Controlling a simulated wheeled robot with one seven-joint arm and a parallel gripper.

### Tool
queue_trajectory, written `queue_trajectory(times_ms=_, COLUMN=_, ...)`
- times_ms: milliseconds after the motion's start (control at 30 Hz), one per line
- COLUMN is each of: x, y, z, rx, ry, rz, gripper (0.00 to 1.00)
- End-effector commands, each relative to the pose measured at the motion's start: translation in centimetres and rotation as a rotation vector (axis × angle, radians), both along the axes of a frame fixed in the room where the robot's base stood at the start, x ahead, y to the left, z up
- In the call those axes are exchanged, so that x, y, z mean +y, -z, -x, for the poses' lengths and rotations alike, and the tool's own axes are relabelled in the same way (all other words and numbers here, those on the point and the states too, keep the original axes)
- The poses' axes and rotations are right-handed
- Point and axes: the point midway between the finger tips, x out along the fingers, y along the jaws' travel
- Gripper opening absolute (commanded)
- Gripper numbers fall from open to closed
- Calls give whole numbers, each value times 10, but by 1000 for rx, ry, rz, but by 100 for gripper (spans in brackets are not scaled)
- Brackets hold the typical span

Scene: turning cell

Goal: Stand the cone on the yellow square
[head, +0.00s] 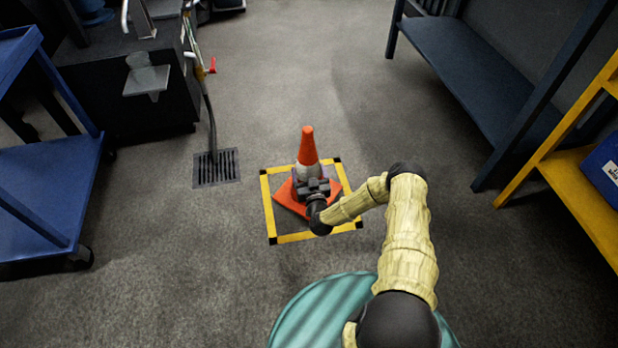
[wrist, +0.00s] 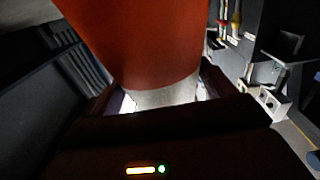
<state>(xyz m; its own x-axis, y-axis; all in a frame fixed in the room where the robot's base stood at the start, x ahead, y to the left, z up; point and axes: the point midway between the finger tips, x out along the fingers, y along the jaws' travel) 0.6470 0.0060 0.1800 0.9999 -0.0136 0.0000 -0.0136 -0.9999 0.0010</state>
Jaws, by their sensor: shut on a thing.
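The orange cone (head: 307,147) with a pale band stands upright, its base (head: 287,196) inside the outline of the yellow square (head: 266,205) on the floor in the head view. My gripper (head: 312,184) is shut on the cone around its pale band, from the near side. In the wrist view the cone (wrist: 140,45) fills the upper middle, with its pale band (wrist: 165,97) between the jaws. My gripper and wrist hide part of the cone's base and the square's near right part. I cannot tell whether the base touches the floor.
A floor drain grate (head: 216,167) lies left of the square. A blue cart (head: 50,190) stands at the left, a dark bench (head: 470,85) at the upper right and a yellow rack (head: 580,180) at the right.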

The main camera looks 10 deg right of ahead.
Motion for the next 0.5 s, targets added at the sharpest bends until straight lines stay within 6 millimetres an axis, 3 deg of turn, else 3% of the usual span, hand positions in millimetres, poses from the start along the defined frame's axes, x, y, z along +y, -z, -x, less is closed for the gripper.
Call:
queue_trajectory(times_ms=33, x=0, y=12, z=0, rx=-3, ry=2, rz=-1, gripper=11)
queue_trajectory(times_ms=133, x=0, y=20, z=0, rx=-4, ry=1, rz=-1, gripper=11)
queue_trajectory(times_ms=500, x=0, y=21, z=0, rx=-4, ry=1, rz=0, gripper=11)
